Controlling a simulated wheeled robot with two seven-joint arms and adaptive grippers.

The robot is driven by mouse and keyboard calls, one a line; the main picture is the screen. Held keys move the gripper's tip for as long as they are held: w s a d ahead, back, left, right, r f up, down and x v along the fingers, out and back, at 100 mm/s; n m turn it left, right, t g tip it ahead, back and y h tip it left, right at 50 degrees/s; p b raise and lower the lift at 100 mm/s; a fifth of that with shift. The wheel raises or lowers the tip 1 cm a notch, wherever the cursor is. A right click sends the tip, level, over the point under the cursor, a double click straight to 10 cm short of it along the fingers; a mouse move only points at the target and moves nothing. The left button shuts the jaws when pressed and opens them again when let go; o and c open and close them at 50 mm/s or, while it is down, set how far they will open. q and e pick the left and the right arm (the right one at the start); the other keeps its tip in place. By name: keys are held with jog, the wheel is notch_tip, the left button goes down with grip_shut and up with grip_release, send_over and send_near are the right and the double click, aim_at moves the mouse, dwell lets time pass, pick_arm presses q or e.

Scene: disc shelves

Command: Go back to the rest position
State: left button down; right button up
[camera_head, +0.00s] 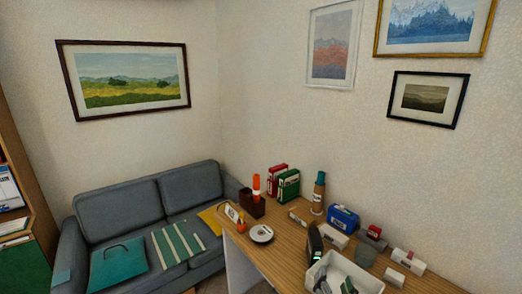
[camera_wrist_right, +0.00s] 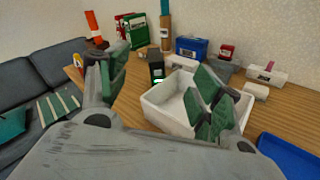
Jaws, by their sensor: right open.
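My right gripper (camera_head: 335,283) shows at the bottom edge of the head view, in front of the white bin (camera_head: 364,277). In the right wrist view its two green-padded fingers (camera_wrist_right: 160,68) are spread wide apart with nothing between them. The white bin (camera_wrist_right: 160,112) lies beyond the fingers there, and the right finger hides part of its inside. My left gripper is not in view.
A grey sofa (camera_head: 130,208) stands left. Air above the desk is clear.

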jog(key=s+d+f+m+g+h, duration=0.1)
jog(key=s+d+f+m+g, duration=0.5)
jog(key=m, duration=0.9)
jog(key=s+a+f+m+g+y, duration=0.2)
jog(key=s+f+m+g, duration=0.15)
jog(key=s+m, duration=0.3)
jog(key=s+a+f+m+g+y, duration=0.2)
jog(key=s+a+f+m+g, duration=0.15)
jog(key=s+m, duration=0.3)
notch_tip(320, 180, down, 37)
jog(key=s+d+g+b, duration=0.1)
jog(key=d+b, duration=0.2)
jog(key=b, duration=0.2)
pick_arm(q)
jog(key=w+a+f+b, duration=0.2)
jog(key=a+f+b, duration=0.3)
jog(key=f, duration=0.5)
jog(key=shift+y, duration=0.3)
pick_arm(e)
jog(key=s+d+f, duration=0.3)
jog(key=s+f, duration=0.7)
jog(key=f, duration=0.2)
jog(key=s+d+f+g, duration=0.1)
jog(key=s+d+f, duration=0.2)
jog(key=s+f, duration=0.8)
jog(key=shift+s+d+f+n+h, duration=0.2)
jog(key=shift+f+n+h, duration=0.15)
jog(key=shift+f, duration=0.45)
